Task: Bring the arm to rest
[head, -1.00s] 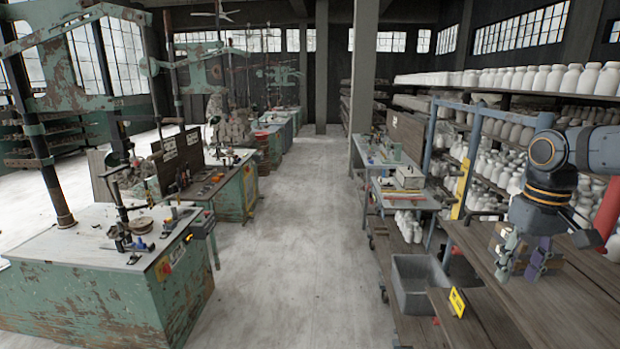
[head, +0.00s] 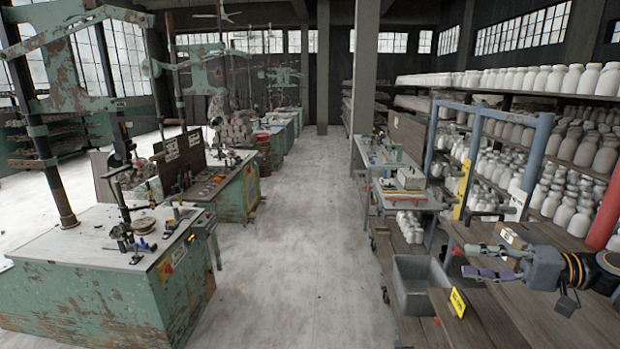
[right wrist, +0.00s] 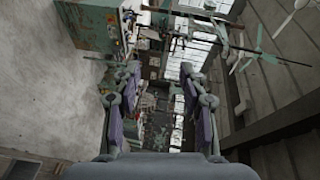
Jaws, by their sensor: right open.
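My right gripper (head: 470,262) is at the lower right of the head view. It lies roughly level above the wooden bench, with its fingers pointing left, apart and empty. In the right wrist view the two purple-padded fingers (right wrist: 160,88) stand wide apart with nothing between them. That view is turned on its side and looks out into the room. My left gripper is in neither view.
The wooden bench (head: 520,325) lies below the right arm. A grey bin (head: 415,288) stands to its left, near a yellow sign (head: 457,302). A small box (head: 511,236) sits behind the gripper. Shelves of white jars (head: 560,205) stand behind. The middle floor (head: 290,250) is clear.

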